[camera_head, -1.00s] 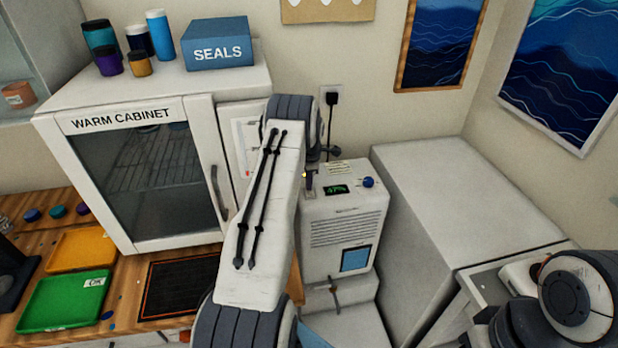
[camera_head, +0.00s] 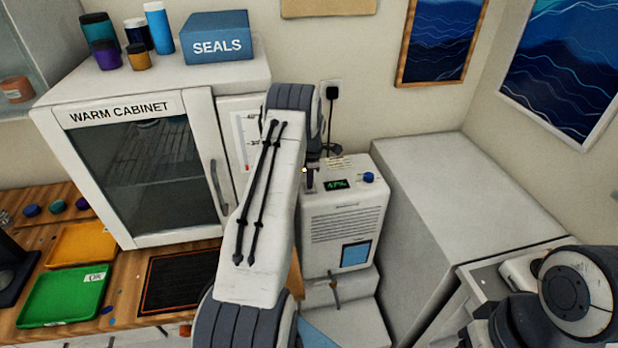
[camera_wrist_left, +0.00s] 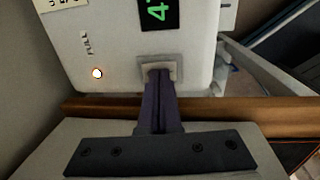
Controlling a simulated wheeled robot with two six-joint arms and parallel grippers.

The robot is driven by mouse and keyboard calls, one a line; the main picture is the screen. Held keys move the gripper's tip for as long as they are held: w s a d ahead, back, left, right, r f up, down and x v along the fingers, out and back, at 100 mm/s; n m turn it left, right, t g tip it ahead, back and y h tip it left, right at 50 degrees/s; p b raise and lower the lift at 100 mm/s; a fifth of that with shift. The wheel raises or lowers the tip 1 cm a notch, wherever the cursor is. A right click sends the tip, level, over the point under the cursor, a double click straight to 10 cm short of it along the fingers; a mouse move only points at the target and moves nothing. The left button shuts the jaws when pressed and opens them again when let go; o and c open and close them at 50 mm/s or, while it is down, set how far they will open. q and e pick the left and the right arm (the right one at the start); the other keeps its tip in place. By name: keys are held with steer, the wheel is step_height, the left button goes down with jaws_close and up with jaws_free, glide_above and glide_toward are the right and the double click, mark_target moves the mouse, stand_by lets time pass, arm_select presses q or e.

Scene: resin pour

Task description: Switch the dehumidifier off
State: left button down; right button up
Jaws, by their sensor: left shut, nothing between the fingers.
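The white dehumidifier (camera_head: 342,226) stands right of the warm cabinet. Its top has a lit green display (camera_head: 337,184) that appears to read 47% and a blue knob (camera_head: 368,177). My left gripper (camera_head: 310,187) is at the left part of its top, partly hidden by my arm. In the left wrist view the shut, empty fingers (camera_wrist_left: 158,76) point at a small pale switch plate (camera_wrist_left: 150,62). The fingertips cover most of the plate, so I cannot tell the switch's position or whether they touch it. A small light (camera_wrist_left: 97,73) by the word FULL glows. My right gripper is not in view.
The warm cabinet (camera_head: 138,178) stands left of my left arm. A plug (camera_head: 332,92) is in the wall socket behind the dehumidifier. A large pale cabinet (camera_head: 455,200) stands close on the right, with an open drawer (camera_head: 480,278) in front.

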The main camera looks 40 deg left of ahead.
mark_target(311, 191)
arm_select(q)
steer(key=shift+r, duration=0.15)
steer(key=shift+r, duration=0.4)
step_height(311, 191, up, 3)
steer(key=shift+s+d+p, duration=0.15)
steer(key=shift+p, duration=1)
step_height(311, 191, up, 10)
steer(key=d+b, duration=0.1)
steer(key=b, duration=0.2)
steer(key=shift+s+b, duration=0.3)
steer(key=shift+s, duration=0.15)
steer(key=shift+f, duration=0.1)
